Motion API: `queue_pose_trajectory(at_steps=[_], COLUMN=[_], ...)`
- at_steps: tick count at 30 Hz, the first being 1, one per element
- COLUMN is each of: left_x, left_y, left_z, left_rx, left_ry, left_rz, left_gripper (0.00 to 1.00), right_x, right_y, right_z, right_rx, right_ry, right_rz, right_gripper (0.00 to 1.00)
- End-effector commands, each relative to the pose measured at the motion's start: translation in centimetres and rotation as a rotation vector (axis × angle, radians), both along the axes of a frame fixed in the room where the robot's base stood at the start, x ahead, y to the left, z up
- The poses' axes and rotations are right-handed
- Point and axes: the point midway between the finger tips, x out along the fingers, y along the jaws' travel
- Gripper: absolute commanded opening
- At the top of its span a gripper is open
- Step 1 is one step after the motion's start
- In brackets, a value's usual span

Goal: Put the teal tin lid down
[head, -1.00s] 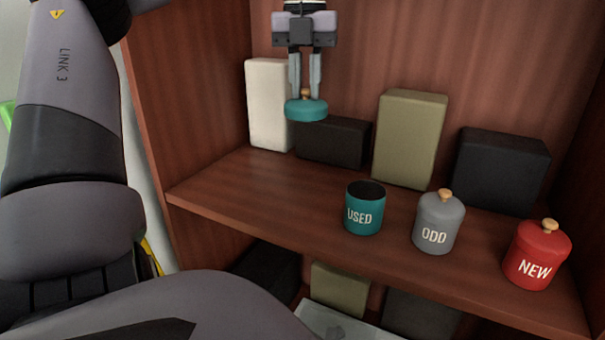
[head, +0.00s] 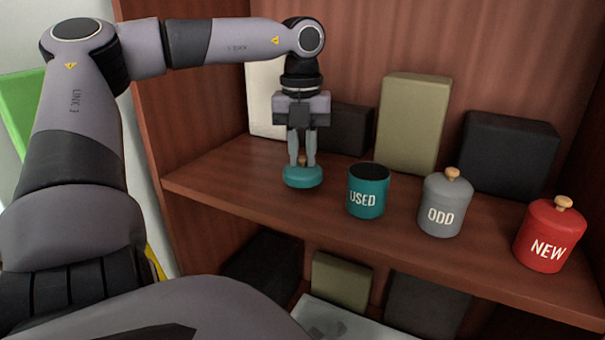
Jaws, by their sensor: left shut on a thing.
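The teal tin lid (head: 302,177) is at the shelf's left part, just left of the teal tin marked USED (head: 366,198). My left gripper (head: 302,160) points straight down and is shut on the lid's wooden knob, which is mostly hidden between the fingers. The lid is level and at or very close to the shelf board; I cannot tell whether it touches. The USED tin stands upright and open, with a dark inside. My right gripper is not in view.
The grey ODD tin (head: 444,208) and the red NEW tin (head: 545,238), both lidded, stand to the right on the wooden shelf (head: 230,185). Behind are a white box (head: 264,100), an olive box (head: 411,125) and dark boxes (head: 508,155). The shelf's front left is bare.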

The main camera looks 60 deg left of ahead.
Motion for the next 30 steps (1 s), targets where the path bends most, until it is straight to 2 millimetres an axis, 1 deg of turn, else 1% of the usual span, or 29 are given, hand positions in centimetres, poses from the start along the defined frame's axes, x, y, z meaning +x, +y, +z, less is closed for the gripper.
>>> queue_pose_trajectory(at_steps=[6, 9, 15, 20, 21, 23, 30], left_x=[-0.1, 0.0, 0.0, 0.0, 0.0, 0.0, 0.0], left_y=[0.0, 0.0, 0.0, 0.0, 0.0, 0.0, 0.0], left_z=[-3.2, -4.1, -4.1, -4.5, -4.4, -4.4, -4.4], left_rx=[-0.004, -0.002, -0.001, 0.000, 0.000, -0.001, -0.001], left_ry=[0.005, 0.000, -0.001, 0.000, 0.000, 0.001, 0.001], left_rz=[0.000, 0.000, 0.000, 0.000, 0.000, 0.000, 0.000], left_gripper=[0.00, 0.00, 0.00, 0.00, 0.27, 0.46, 0.46], right_x=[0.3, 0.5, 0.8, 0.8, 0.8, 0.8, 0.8], right_y=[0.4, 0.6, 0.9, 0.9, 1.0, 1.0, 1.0], right_z=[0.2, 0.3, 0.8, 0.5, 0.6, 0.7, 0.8], right_rx=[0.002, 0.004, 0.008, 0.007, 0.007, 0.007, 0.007], right_ry=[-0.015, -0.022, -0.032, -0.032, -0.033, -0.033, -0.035], right_rz=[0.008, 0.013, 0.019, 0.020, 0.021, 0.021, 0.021], right_gripper=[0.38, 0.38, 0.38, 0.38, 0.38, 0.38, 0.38])
